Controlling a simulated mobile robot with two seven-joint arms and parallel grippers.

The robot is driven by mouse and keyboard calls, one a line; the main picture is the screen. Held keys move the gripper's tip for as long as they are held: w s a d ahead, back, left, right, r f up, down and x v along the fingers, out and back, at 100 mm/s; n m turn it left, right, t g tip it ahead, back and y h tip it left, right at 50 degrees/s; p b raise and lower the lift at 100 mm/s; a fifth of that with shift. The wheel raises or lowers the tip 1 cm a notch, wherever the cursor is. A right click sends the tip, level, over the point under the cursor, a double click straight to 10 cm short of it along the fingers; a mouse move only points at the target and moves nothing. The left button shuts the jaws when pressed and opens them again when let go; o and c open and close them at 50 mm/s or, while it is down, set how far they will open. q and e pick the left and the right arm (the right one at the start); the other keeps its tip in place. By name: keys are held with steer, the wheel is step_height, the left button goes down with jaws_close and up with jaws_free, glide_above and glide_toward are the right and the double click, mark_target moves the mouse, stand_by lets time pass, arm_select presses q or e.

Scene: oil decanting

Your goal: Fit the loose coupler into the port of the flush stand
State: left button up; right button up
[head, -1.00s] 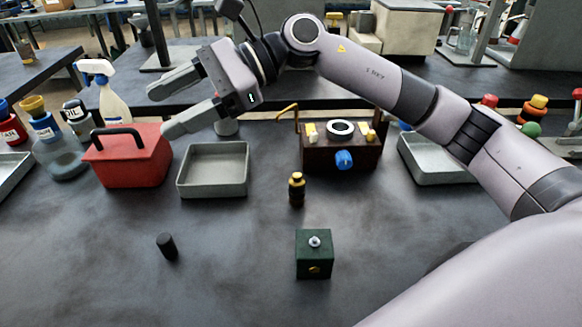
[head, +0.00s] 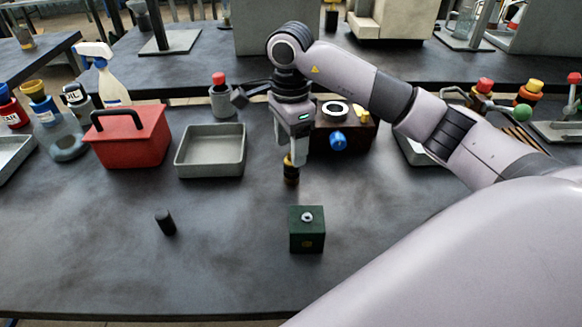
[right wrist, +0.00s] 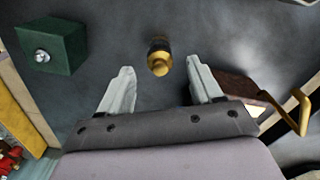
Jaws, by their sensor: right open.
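A small black-and-gold fitting, which looks like the loose coupler (head: 291,176), stands upright on the dark bench. It also shows in the right wrist view (right wrist: 159,58), just ahead of the gap between the fingertips. My right gripper (head: 297,162) is open and points down at it, hiding part of it in the head view; contact cannot be told. A brown box (head: 326,141) with a white ring on top and a blue knob in front, perhaps the flush stand, is partly hidden behind the gripper. A green block (head: 307,236) with a silver nub on top stands nearer. My left gripper is out of view.
A short black cylinder (head: 165,222) stands at the front left. A grey tray (head: 210,170) and a red toolbox (head: 128,145) are further left. A hooked brass pipe (right wrist: 300,112) is beside the brown box in the right wrist view. The front bench is mostly clear.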

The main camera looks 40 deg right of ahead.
mark_target(290, 155)
step_height(290, 155, down, 5)
steer(key=shift+p, duration=0.4)
jaws_close()
steer(key=shift+r, duration=0.1)
